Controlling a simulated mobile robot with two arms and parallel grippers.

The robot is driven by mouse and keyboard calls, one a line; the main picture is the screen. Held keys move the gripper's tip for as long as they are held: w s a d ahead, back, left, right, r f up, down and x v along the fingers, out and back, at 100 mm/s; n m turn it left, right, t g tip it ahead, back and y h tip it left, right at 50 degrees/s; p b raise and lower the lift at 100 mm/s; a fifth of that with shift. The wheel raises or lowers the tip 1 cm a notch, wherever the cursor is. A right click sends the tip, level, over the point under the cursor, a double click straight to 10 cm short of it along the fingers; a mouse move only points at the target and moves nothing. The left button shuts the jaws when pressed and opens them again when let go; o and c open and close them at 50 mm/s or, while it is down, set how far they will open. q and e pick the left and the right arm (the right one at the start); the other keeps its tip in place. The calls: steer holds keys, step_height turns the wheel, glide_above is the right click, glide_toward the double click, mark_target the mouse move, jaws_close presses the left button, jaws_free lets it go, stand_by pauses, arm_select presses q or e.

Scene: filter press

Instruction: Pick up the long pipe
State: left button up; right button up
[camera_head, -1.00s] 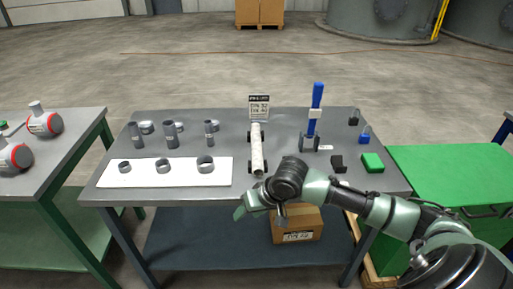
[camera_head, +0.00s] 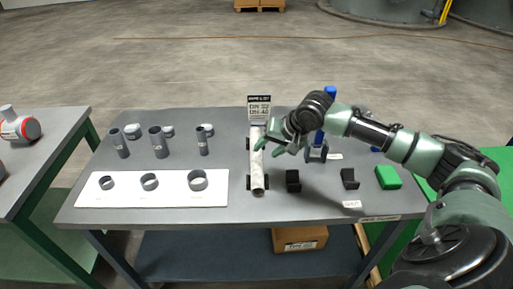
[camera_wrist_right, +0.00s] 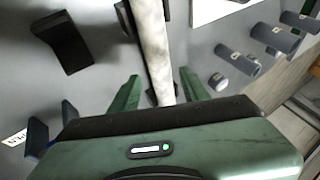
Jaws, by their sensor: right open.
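The long pipe (camera_head: 257,178) is pale grey and mottled. It lies on black supports on the grey table, pointing toward the back. In the right wrist view the long pipe (camera_wrist_right: 152,45) runs up the middle. My right gripper (camera_head: 269,147) is open above the far half of the pipe. In the wrist view the green fingers of the right gripper (camera_wrist_right: 158,88) stand apart, one on each side of the pipe's line. I cannot tell how much height separates them from it. My left gripper is out of view.
A small sign (camera_head: 259,108) stands behind the pipe. To the left are short grey pipes (camera_head: 160,142) and a white board (camera_head: 122,190) with rings. To the right are black blocks (camera_head: 293,181), a green block (camera_head: 388,177) and a blue-handled tool (camera_head: 330,93).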

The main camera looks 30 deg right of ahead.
mark_target(259, 155)
steer(key=shift+x, duration=0.85)
steer(key=shift+w+a+f+p, duration=0.15)
steer(key=shift+w+f+p, duration=0.15)
steer(key=shift+w+f, duration=0.15)
steer(key=x, duration=0.4)
steer(key=shift+d+p, duration=0.3)
steer(key=shift+w+f, duration=0.2)
steer(key=shift+f, duration=0.05)
steer(key=shift+s, duration=0.1)
steer(key=shift+c, duration=0.3)
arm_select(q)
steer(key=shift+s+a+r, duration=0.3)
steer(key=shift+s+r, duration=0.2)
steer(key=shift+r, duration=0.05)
arm_select(e)
jaws_close()
